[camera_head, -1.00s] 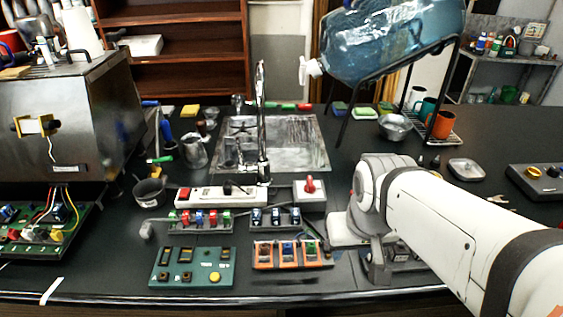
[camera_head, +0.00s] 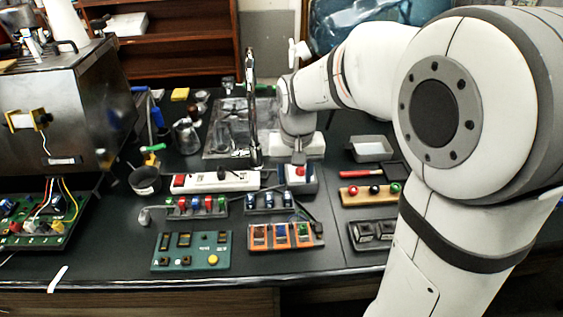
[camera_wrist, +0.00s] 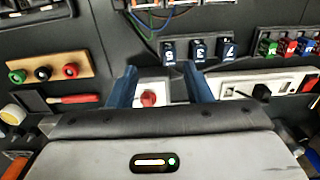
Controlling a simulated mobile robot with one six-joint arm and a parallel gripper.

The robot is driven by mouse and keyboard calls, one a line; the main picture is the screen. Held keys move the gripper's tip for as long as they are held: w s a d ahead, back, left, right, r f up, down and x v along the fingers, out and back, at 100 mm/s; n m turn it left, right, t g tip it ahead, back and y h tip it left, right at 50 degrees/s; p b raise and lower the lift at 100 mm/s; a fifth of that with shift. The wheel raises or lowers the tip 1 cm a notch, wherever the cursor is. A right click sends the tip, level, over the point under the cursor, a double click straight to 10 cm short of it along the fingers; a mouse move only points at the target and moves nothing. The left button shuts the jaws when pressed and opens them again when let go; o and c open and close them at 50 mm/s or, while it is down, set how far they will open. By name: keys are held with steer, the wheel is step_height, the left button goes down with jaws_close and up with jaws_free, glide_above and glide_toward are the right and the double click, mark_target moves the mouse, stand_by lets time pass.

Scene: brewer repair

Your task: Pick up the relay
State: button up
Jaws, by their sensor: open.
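My gripper (camera_wrist: 160,74) is open and empty in the wrist view, its two blue fingers apart above a light box with a red knob (camera_wrist: 148,99). In the head view my gripper hangs over that box (camera_head: 299,172). Just beyond the fingertips in the wrist view is a black rack of dark numbered modules; the middle one (camera_wrist: 198,51) shows a white label. In the head view these modules (camera_head: 268,201) look blue and black. I cannot tell for sure which module is the relay.
A white power strip (camera_head: 220,181) lies left of the knob box. A green circuit board (camera_head: 191,251) lies at the front. A wooden board with three colored knobs (camera_head: 370,193) lies to the right. The sink tap (camera_head: 252,110) stands upright behind the strip.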

mark_target(287, 195)
steer(key=shift+w+a+f, duration=0.15)
steer(key=shift+w+a, duration=0.3)
steer(key=shift+w, duration=0.05)
steer(key=shift+w+a+f, duration=0.2)
steer(key=shift+f, duration=0.1)
steer(key=f, duration=0.2)
steer(key=f+p, duration=0.1)
steer(key=f, duration=0.4)
steer(key=shift+w+f, duration=0.25)
steer(key=shift+w, duration=0.05)
steer(key=shift+c, duration=0.5)
jaws_close()
